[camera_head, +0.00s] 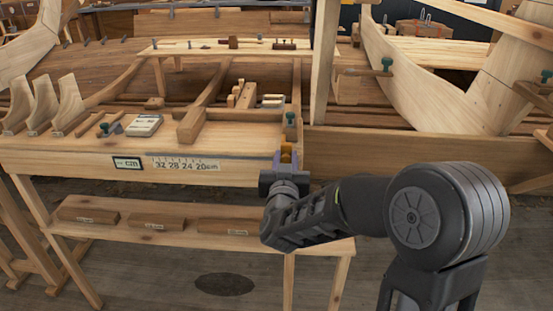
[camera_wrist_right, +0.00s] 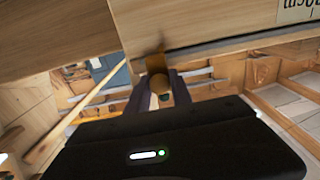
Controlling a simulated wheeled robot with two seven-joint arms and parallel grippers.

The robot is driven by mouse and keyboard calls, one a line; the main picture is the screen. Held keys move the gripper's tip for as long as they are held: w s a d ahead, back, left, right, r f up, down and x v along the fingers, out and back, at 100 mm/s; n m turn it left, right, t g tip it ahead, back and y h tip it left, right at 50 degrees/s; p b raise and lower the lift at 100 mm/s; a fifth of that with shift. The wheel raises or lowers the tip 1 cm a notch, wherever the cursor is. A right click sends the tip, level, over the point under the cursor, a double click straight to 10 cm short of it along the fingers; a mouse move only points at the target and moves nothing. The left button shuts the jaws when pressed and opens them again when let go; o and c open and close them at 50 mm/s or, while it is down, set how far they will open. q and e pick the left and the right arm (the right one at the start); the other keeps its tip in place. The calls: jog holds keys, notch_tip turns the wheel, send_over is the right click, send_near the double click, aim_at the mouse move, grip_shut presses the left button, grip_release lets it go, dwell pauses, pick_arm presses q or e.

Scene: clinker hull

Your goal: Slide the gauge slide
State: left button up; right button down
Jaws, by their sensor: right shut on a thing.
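The gauge slide (camera_head: 286,153) is a small yellow-brown block at the right end of the bench's front edge, by the 20 cm end of the printed scale (camera_head: 187,164). My right gripper (camera_head: 284,168) is shut on it from the front. In the right wrist view the slide (camera_wrist_right: 157,80) shows as a brown piece between the fingers (camera_wrist_right: 158,92), under the bench edge and beside a grey rail (camera_wrist_right: 215,47). The fingers hide part of the slide. My left gripper is not in view.
A lower shelf (camera_head: 120,207) holds several labelled wood blocks. Hull planks (camera_head: 400,160) stand to the right.

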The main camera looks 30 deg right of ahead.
jog(key=shift+s+d, duration=0.1)
jog(key=shift+d, duration=0.1)
jog(key=c, duration=1.2)
grip_release()
jog(key=shift+s+a, duration=0.2)
jog(key=shift+s, duration=0.05)
jog(key=v, duration=0.7)
jog(key=shift+s, duration=0.1)
